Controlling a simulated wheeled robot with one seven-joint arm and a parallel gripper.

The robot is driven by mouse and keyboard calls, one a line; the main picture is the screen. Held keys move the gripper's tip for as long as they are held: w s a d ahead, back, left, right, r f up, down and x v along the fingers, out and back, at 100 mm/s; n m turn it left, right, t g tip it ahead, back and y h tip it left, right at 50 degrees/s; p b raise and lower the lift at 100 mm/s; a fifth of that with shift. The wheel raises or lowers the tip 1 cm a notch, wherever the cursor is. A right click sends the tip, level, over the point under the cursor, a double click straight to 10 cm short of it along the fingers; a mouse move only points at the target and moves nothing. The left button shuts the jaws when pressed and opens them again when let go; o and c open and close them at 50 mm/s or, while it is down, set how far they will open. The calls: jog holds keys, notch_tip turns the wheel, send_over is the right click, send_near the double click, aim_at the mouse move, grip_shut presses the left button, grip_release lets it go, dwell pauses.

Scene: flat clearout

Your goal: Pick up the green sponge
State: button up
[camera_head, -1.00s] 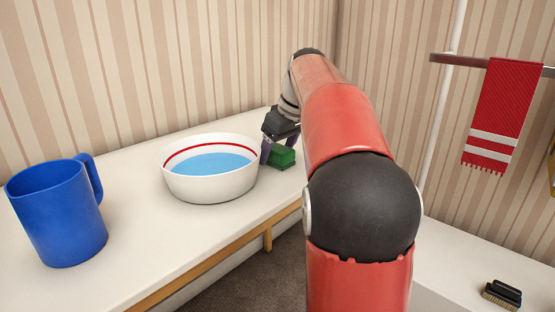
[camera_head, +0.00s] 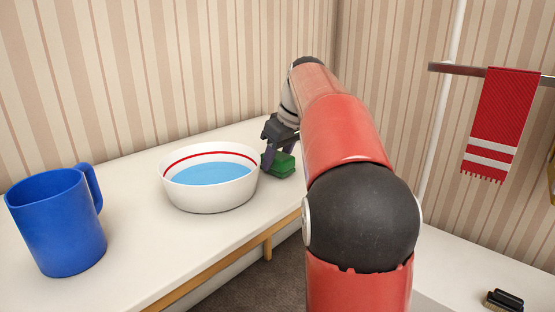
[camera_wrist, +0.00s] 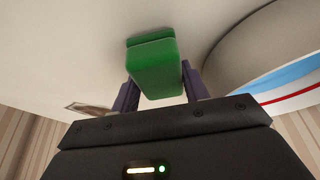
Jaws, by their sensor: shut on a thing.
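The green sponge (camera_head: 281,165) is at the far end of the white table, just right of the bowl, in the head view. In the wrist view the sponge (camera_wrist: 155,68) sits between the two purple-grey fingers of my gripper (camera_wrist: 160,88). My gripper (camera_head: 270,157) is shut on it. The sponge looks to be at or very near the table top; I cannot tell whether it touches. Part of the sponge is hidden behind a finger in the head view.
A white bowl (camera_head: 210,195) with a red stripe and blue inside stands close left of my gripper. A blue mug (camera_head: 56,225) stands at the front left. A black brush (camera_head: 504,300) lies on a white surface at lower right. A red towel (camera_head: 502,120) hangs on a rail (camera_head: 452,69).

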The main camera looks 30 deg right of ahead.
aim_at(277, 155)
notch_tip(277, 155, up, 20)
jog(key=p, duration=0.8)
jog(key=shift+f+p, duration=0.2)
jog(key=shift+p, duration=0.1)
